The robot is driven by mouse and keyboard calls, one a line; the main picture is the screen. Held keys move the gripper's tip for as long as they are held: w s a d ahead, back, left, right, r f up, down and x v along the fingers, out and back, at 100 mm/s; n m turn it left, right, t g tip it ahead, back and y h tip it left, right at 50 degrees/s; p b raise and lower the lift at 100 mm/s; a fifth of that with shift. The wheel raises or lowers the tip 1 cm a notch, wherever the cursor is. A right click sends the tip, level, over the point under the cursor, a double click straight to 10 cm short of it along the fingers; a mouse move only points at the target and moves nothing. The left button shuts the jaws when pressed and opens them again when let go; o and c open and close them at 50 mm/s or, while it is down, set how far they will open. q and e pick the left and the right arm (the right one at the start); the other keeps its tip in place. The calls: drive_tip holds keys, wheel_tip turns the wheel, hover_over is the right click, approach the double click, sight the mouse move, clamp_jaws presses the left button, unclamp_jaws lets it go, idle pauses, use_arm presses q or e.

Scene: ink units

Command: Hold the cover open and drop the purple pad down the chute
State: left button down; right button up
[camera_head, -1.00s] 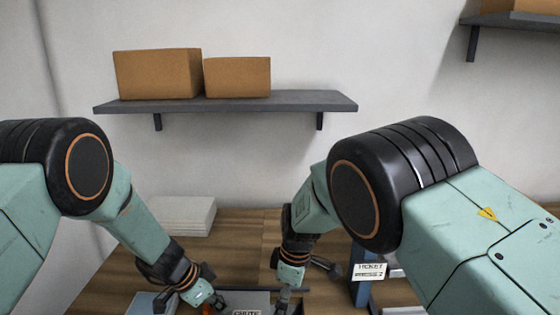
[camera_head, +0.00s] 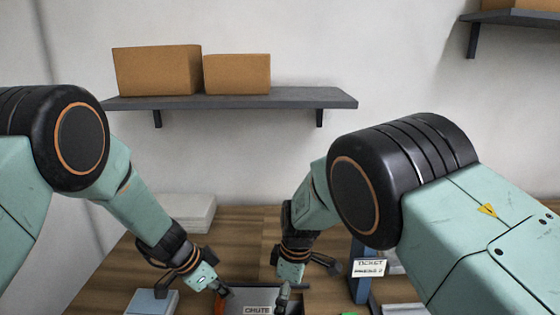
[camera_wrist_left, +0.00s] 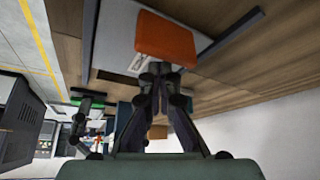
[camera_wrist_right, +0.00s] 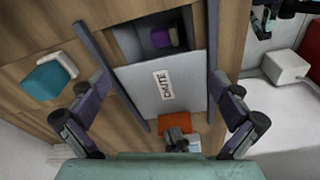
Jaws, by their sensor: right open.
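The grey cover (camera_wrist_right: 160,85) carries a CHUTE label; it shows in the head view too (camera_head: 238,300). Its orange tab (camera_wrist_right: 174,131) is at the near end in the right wrist view and large in the left wrist view (camera_wrist_left: 165,38). My left gripper (camera_head: 222,291) has its fingertips together at the tab and is shut on it. Beyond the cover's far edge is a dark chute opening (camera_wrist_right: 128,38). The purple pad (camera_wrist_right: 160,39) is inside that opening, apart from any finger. My right gripper (camera_head: 284,296) is open and empty above the chute.
A blue-topped block (camera_head: 152,303) lies left of the chute. White stacked sheets (camera_head: 186,212) lie behind it. A dark post with a ticket sign (camera_head: 369,268) stands right of my right gripper. A shelf (camera_head: 230,101) with two boxes is above.

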use_arm(q)
drive_tip(key=shift+r, duration=2.7)
use_arm(e)
drive_tip(key=shift+s+a, duration=0.1)
drive_tip(key=shift+a, duration=0.2)
use_arm(q)
wheel_tip(320, 180, down, 8)
drive_tip(key=shift+r, duration=0.25)
drive_tip(key=shift+r, duration=0.1)
